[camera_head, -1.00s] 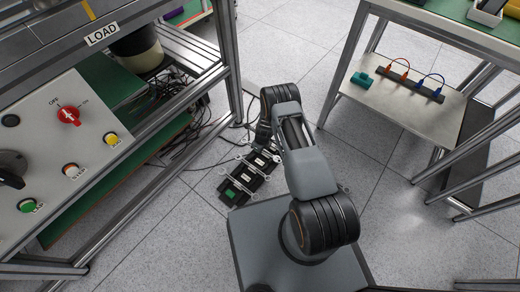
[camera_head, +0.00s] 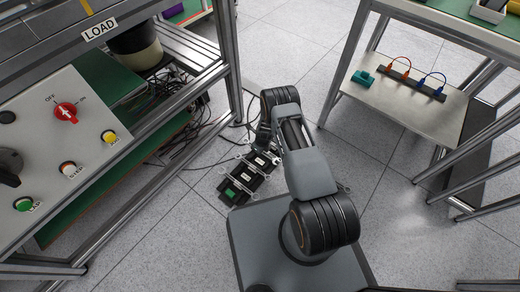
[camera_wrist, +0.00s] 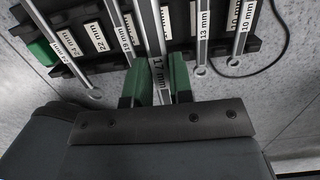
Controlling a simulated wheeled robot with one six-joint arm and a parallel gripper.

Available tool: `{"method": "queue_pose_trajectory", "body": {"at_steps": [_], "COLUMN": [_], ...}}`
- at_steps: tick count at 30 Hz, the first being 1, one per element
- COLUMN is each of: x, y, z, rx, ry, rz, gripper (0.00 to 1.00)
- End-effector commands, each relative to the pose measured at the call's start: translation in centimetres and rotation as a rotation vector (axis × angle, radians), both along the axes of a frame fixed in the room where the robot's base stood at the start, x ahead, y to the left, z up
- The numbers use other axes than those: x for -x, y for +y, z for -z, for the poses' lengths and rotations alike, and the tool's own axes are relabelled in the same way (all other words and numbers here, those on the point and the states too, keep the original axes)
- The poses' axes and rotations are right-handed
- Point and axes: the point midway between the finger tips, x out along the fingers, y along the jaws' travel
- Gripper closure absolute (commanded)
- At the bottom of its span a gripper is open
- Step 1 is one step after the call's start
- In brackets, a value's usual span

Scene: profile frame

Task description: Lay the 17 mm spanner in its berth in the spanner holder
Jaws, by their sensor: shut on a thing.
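The spanner holder (camera_head: 228,196) is a black rack with white size labels, lying on the floor left of my arm. In the wrist view the dark holder (camera_wrist: 273,45) runs across the top, with several spanners lying in it, one marked 13 mm (camera_wrist: 202,45). My gripper (camera_wrist: 156,68) has green fingers shut on the 17 mm spanner (camera_wrist: 150,30), whose label faces the camera. The spanner's shank runs up across the holder, between the 19 mm and 13 mm positions. I cannot tell whether it touches the holder. In the head view my arm mostly hides the gripper.
The LOAD bench (camera_head: 88,215) with a button panel stands on the left, loose cables (camera_head: 165,90) beneath it. On the right, a table's lower shelf (camera_head: 390,100) holds a teal block and a dark bar with coloured loops.

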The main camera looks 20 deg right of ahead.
Motion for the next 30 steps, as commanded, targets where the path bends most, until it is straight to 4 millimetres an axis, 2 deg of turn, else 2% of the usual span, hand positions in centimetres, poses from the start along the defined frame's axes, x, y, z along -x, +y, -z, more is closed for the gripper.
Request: {"method": "queue_pose_trajectory", "body": {"at_steps": [16, 21, 30], "x": [0.0, 0.0, 0.0], "y": [0.0, 0.0, 0.0], "z": [5.2, 5.9, 5.9], "rx": [-0.001, -0.001, -0.001], "ry": [-0.001, -0.001, -0.001], "rz": [0.0, 0.0, 0.0], "gripper": [1.0, 1.0, 1.0]}}
